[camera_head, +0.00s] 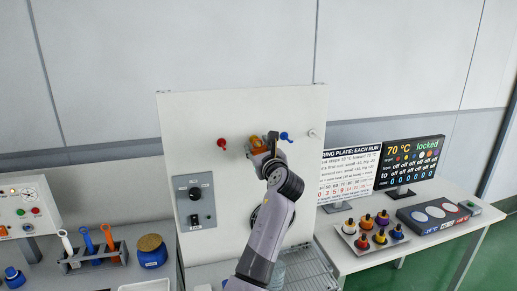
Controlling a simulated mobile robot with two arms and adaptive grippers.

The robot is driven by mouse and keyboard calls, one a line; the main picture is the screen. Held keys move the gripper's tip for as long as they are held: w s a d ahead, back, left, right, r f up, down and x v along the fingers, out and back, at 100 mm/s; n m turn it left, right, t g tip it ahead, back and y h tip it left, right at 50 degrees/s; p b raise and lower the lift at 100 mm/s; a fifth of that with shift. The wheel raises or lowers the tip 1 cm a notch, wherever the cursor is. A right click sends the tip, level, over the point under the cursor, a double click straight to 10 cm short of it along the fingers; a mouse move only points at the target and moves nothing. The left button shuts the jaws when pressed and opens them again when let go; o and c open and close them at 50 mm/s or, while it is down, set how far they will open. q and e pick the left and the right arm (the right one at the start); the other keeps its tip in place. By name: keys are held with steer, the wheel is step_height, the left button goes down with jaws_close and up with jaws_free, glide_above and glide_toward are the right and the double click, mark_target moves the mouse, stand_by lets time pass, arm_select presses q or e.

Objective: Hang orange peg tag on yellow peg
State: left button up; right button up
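An orange-yellow piece (256,141), which looks like the orange peg tag, shows at the fingertips of my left gripper (261,147) in front of the upright white panel. The gripper is up at the row of pegs, between the red peg (221,143) and the blue peg (284,135). The yellow peg cannot be told apart; the gripper and the orange piece cover that spot. Whether the fingers are closed on the piece, and whether it is around a peg, is too small to tell. My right gripper is not in view.
The white panel (180,130) carries a white peg (313,133) at right and a dark switch box (195,202). A tray (348,229) of several colored-topped pieces and two displays stand right. A blue jar (152,256) and tool rack (71,264) stand left.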

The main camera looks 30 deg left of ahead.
arm_select(q)
steer(key=o, duration=0.5)
steer(key=shift+s+d, duration=0.1)
